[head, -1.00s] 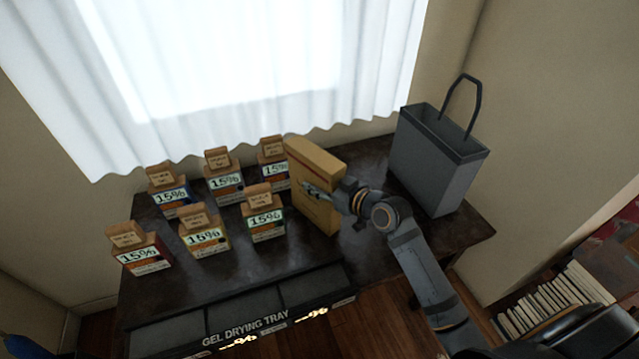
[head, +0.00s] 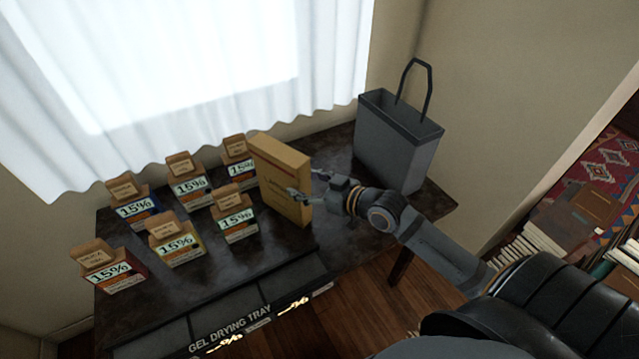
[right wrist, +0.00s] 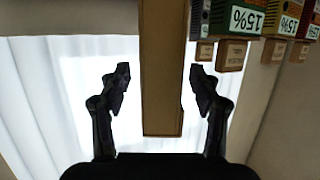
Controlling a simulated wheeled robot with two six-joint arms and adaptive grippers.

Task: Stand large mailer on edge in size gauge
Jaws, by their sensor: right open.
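The large mailer (head: 283,182) is a tan, box-like packet standing upright on the dark table. My right gripper (head: 306,187) is at its right side, open, with one finger in front of the mailer's broad face. In the right wrist view the two open fingers (right wrist: 160,85) are on either side of the mailer (right wrist: 161,60), with a gap on each side. My left gripper is not in view.
Several small cartons marked 15% (head: 175,240) stand left of the mailer. A grey bag (head: 398,140) with a tall handle stands at the back right. A tray labelled gel drying tray (head: 245,308) is at the front edge. Bare table lies between mailer and bag.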

